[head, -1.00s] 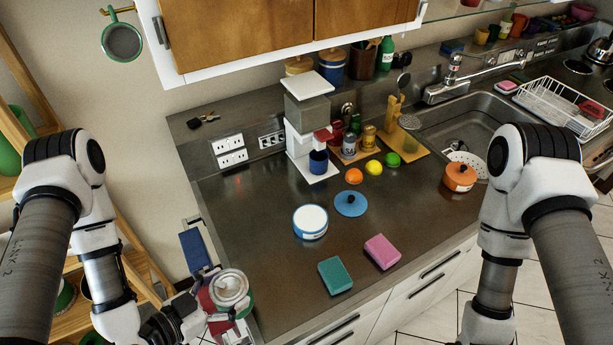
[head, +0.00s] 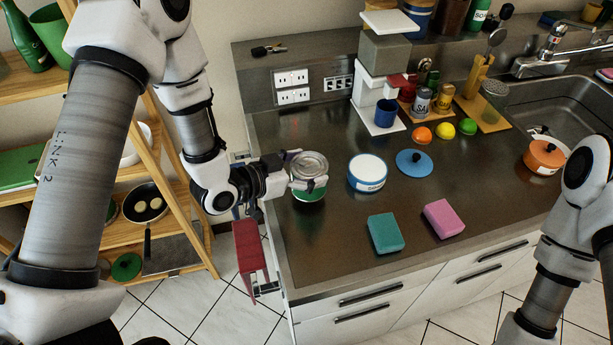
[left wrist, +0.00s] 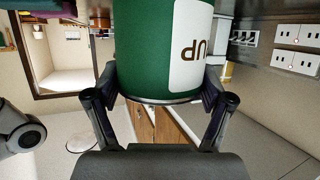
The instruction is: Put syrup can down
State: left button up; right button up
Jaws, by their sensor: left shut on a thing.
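The syrup can (head: 309,192) is green with a silver lid and is upright at the left end of the counter (head: 330,255). My left gripper (head: 306,184) comes in from the left and is shut around the can's sides. In the left wrist view the green can (left wrist: 145,45), with its white label, is between the two fingers (left wrist: 158,88); that view is upside down. The can's base is partly hidden, so I cannot tell whether it touches the counter. My right arm shows at the right, but its gripper is out of view.
A white and blue round tin (head: 367,172) stands just right of the can, with a blue lid (head: 414,162) beyond. Teal (head: 385,233) and pink (head: 443,219) sponges lie nearer the front. The counter in front of the can is clear. A red stool-like object (head: 250,255) stands below the left edge.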

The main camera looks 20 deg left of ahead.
pick_arm(q)
notch_tip(320, 180, down, 2)
jog(key=shift+s+a+f+p, duration=0.15)
jog(key=shift+f+p, duration=0.1)
jog(key=shift+p, duration=0.2)
jog(key=shift+a+f, duration=0.1)
jog(key=shift+f, duration=0.2)
jog(key=o, duration=1.5)
jog(key=shift+d, duration=0.2)
jog(key=shift+s+a, duration=0.1)
jog(key=shift+a, duration=0.1)
jog(key=p+v, duration=0.1)
jog(key=v, duration=1)
jog(key=shift+s+a+r, duration=0.2)
jog(key=shift+s, duration=0.1)
